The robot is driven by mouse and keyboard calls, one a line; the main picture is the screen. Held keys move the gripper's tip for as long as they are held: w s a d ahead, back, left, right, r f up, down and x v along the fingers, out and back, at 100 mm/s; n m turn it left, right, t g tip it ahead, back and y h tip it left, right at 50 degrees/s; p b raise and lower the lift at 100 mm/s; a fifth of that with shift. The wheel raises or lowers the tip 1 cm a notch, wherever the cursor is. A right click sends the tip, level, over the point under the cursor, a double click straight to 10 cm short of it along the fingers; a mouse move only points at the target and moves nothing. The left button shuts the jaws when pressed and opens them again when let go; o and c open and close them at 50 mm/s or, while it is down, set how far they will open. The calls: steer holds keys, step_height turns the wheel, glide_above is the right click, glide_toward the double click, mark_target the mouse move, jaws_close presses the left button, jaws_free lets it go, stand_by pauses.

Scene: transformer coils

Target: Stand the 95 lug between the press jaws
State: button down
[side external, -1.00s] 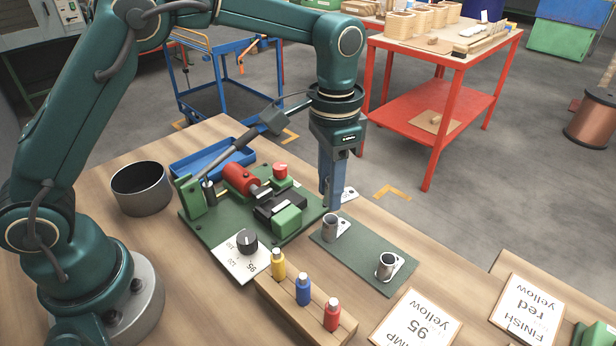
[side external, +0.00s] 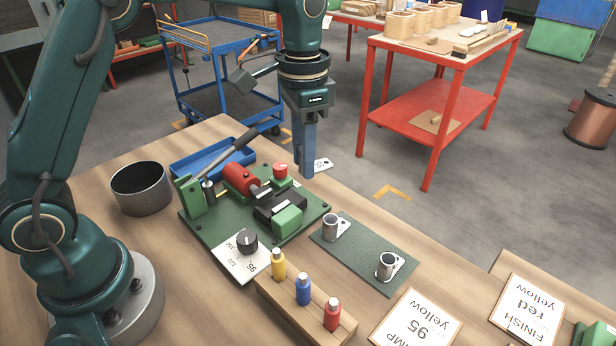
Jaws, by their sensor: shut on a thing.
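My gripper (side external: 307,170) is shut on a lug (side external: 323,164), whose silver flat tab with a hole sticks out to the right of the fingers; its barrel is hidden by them. The gripper holds it in the air beyond the back right of the press. The press stands on a green base plate (side external: 225,237), with a red cylinder (side external: 241,179), a black jaw block (side external: 278,206) and a green block (side external: 287,220). I cannot make out the gap between the jaws. No size marking is readable on the held lug.
Two more lugs (side external: 331,228) (side external: 387,266) stand on a green mat (side external: 355,262). In front are a dial (side external: 247,239), a wooden rack (side external: 300,318) of yellow, blue and red bottles, and a card (side external: 415,322) reading 95 yellow. The pump handle (side external: 230,154) slants up behind the press.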

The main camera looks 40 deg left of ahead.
steer(key=s+a+r+n, duration=0.1)
steer(key=s+a+n, duration=0.2)
steer(key=s+a, duration=0.1)
steer(key=shift+f, duration=2.7)
steer(key=shift+f, duration=0.5)
steer(key=shift+f, duration=0.35)
steer(key=shift+f, duration=0.15)
steer(key=shift+r, duration=0.2)
steer(key=shift+r, duration=0.7)
steer(key=shift+f, duration=0.45)
stand_by(0.7)
